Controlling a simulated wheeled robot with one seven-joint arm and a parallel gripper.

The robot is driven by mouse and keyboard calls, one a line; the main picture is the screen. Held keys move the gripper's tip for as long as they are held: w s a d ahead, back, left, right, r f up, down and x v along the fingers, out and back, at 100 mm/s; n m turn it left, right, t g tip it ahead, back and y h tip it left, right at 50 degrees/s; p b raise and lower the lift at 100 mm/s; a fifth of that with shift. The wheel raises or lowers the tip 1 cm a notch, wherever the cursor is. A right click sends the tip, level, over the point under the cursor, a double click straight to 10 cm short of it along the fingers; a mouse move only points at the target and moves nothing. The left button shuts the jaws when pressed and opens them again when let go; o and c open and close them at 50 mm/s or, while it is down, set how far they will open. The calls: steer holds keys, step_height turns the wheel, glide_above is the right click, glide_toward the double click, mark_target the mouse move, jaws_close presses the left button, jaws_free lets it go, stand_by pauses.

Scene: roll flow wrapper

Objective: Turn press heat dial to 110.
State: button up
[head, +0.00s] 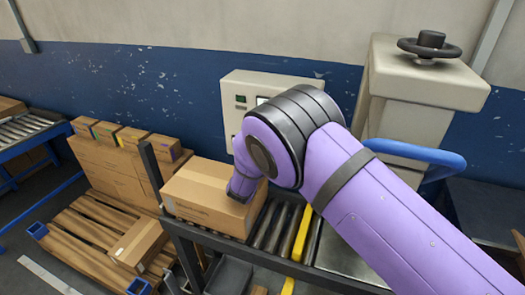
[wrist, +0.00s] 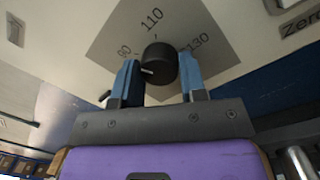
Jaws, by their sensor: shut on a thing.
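The heat dial is a round black knob (wrist: 159,62) on a grey plate (wrist: 115,38) in the wrist view. The plate reads 110 above the knob, 130 at right and a partly hidden number at left, likely 90. A small white mark on the knob sits at its lower left, away from the 110. My gripper (wrist: 158,58) has one blue finger on each side of the knob and is shut on it. In the head view my purple arm hides the dial and my fingers; part of the cream control box (head: 238,82) shows behind.
A cardboard box (head: 205,198) sits on the roller conveyor (head: 280,225) below my arm. A cream press column (head: 405,90) with a black handwheel (head: 430,45) and a blue bar handle (head: 415,151) stands at right. A wooden pallet (head: 85,235) lies at left.

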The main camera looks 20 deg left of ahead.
steer(key=m+h, duration=0.1)
steer(key=m, duration=1.2)
steer(key=shift+a, duration=0.1)
steer(key=shift+m, duration=0.4)
steer(key=o, duration=0.9)
steer(key=shift+h, duration=0.3)
steer(key=s, duration=1)
steer(key=shift+s+a+f, duration=0.3)
steer(key=shift+s+a, duration=0.05)
steer(key=shift+s, duration=0.05)
